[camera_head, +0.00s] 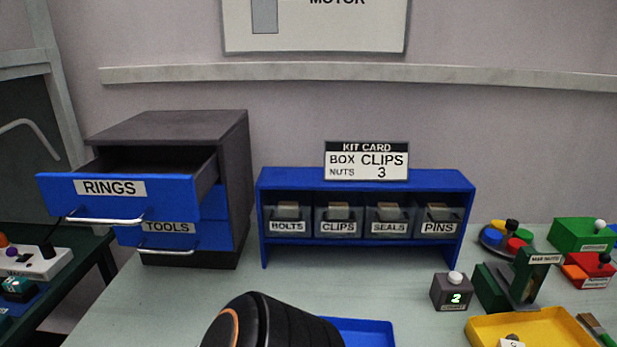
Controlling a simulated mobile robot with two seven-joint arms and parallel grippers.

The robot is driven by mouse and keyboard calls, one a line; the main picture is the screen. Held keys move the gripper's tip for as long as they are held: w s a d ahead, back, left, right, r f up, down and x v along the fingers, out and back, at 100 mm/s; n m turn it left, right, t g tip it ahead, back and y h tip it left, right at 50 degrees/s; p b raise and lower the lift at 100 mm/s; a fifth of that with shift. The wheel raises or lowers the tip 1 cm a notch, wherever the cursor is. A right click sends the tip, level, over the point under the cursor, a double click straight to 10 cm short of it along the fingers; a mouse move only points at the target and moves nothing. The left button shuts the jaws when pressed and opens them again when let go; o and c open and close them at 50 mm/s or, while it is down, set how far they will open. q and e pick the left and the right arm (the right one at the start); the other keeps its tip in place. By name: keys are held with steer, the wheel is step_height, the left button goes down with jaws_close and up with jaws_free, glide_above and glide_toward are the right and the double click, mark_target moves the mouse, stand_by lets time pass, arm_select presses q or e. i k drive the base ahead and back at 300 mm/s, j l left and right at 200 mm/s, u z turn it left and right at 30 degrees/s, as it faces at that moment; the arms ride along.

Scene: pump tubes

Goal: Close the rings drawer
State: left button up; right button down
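The rings drawer (165,206) has a blue front with a white RINGS label (110,188) and a silver bar handle (105,220). It is the top drawer of the dark grey cabinet (240,170) at the left of the table. The drawer is pulled well out toward the front left, and its open top shows a grey interior. No gripper shows in the view. A black rounded link of mine with an orange ring (270,322) is at the bottom, apart from the drawer.
The TOOLS drawer (200,238) below looks shut. A blue rack (362,180) with labelled bins and a kit card (367,161) stands to the right. A blue tray (365,332), a yellow tray (490,328) and several small devices are at the front and right. Table before the cabinet is clear.

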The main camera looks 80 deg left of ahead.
mark_target(125, 186)
steer(key=u, duration=3.6)
steer(key=k+l+z, duration=0.15)
steer(key=z, duration=0.15)
